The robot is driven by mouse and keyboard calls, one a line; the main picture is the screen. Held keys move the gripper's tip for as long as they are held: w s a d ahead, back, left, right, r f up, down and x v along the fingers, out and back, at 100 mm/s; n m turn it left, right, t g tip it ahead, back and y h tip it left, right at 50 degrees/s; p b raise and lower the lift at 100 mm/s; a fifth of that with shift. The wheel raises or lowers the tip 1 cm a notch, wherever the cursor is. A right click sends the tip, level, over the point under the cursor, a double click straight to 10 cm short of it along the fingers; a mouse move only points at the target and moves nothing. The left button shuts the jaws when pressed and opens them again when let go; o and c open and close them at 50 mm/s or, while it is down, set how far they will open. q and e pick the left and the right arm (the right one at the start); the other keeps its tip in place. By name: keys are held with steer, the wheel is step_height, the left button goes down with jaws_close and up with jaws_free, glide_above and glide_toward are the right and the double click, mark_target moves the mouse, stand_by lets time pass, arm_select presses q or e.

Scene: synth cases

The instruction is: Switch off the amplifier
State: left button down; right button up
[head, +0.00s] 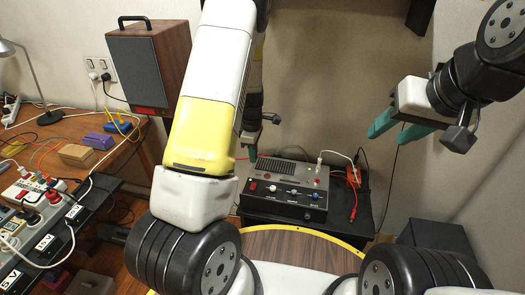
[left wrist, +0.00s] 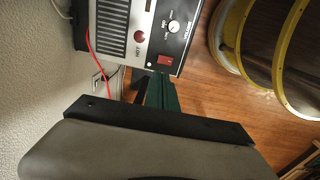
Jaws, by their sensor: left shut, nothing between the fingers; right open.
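The amplifier (head: 286,172) is a grey-topped box with a dark front panel, standing on a low black table. Its red rocker switch (head: 254,186) is at the left end of the panel, beside several knobs. The left wrist view shows the switch (left wrist: 165,60), a knob and a round red part close up. My left gripper (head: 251,146) is shut and empty, partly hidden behind my arm; its green fingers (left wrist: 160,92) are close to the amplifier's switch end. Whether they touch is unclear. My right gripper (head: 398,127) is open and empty, up to the right.
A white plug (head: 320,158) and red leads (head: 353,205) are at the amplifier's right side. A dark box (head: 437,241) stands on the floor at right.

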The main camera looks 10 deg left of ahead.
mark_target(254, 184)
arm_select(q)
steer(key=shift+r, duration=0.55)
steer(key=shift+s+t, duration=0.4)
steer(key=shift+s, duration=0.45)
steer(key=shift+a, duration=0.1)
steer(key=f, duration=0.4)
steer(key=w+f, duration=0.1)
steer(key=f, duration=0.8)
steer(key=shift+w+f, duration=0.4)
